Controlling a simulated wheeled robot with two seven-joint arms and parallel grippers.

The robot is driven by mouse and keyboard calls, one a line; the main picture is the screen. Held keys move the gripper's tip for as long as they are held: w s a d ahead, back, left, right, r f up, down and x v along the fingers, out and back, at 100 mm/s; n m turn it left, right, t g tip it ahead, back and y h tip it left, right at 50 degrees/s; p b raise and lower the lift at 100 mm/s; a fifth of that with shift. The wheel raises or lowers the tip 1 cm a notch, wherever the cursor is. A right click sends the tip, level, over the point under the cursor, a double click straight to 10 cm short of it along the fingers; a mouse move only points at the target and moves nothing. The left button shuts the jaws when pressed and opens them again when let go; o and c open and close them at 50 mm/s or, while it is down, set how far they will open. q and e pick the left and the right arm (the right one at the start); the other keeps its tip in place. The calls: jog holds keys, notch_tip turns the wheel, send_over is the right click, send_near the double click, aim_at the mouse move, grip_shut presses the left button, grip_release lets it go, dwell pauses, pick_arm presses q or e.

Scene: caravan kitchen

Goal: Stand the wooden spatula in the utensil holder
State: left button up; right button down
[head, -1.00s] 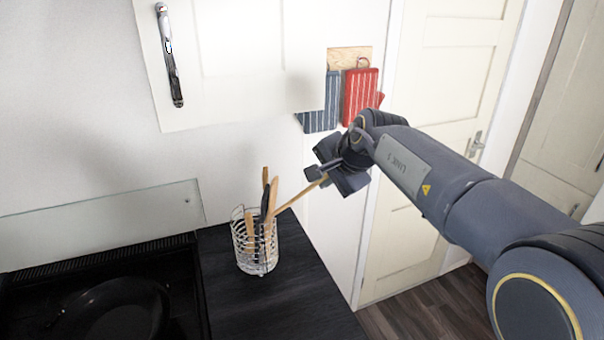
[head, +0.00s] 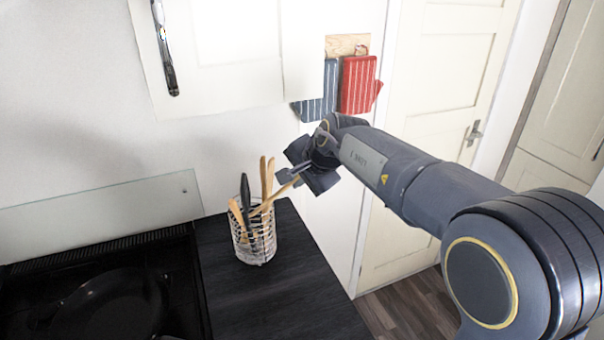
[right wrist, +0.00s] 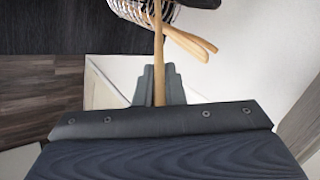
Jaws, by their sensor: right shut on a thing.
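The wooden spatula (head: 272,203) is a thin, light-wood stick held at a slant. My right gripper (head: 294,177) is shut on its upper right end. Its lower left end reaches over the rim of the wire utensil holder (head: 256,250), among the utensils; how deep it goes is hidden. In the right wrist view the spatula (right wrist: 158,65) runs from between the fingers (right wrist: 158,92) up to the holder (right wrist: 132,10). The gripper is to the right of the holder and above its rim. My left gripper is not in view.
The holder has other wooden utensils (head: 266,175) and a black-handled one (head: 245,190). It stands on the dark counter (head: 270,300), left of the counter's right edge. A hob with a black pan (head: 115,305) is at left. Oven mitts (head: 357,85) hang on the wall behind.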

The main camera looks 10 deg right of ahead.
aim_at(281, 191)
jog(key=shift+s+a+x, duration=0.15)
jog(key=shift+a+x, duration=0.1)
jog(key=shift+x, duration=1.1)
jog(key=shift+s+a+x, duration=0.15)
jog(key=shift+a+x, duration=0.05)
jog(key=shift+x, duration=1.1)
jog(key=shift+s+a+x, duration=0.1)
jog(key=shift+a+x, duration=0.15)
jog(key=shift+x, duration=1.1)
jog(key=shift+f, duration=0.15)
jog(key=c, duration=1.4)
grip_release()
jog(key=shift+c, duration=0.2)
jog(key=shift+s, duration=0.1)
jog(key=b+v, duration=0.1)
jog(key=v, duration=0.6)
jog(key=shift+s+d+r, duration=0.2)
jog(key=shift+r, duration=0.15)
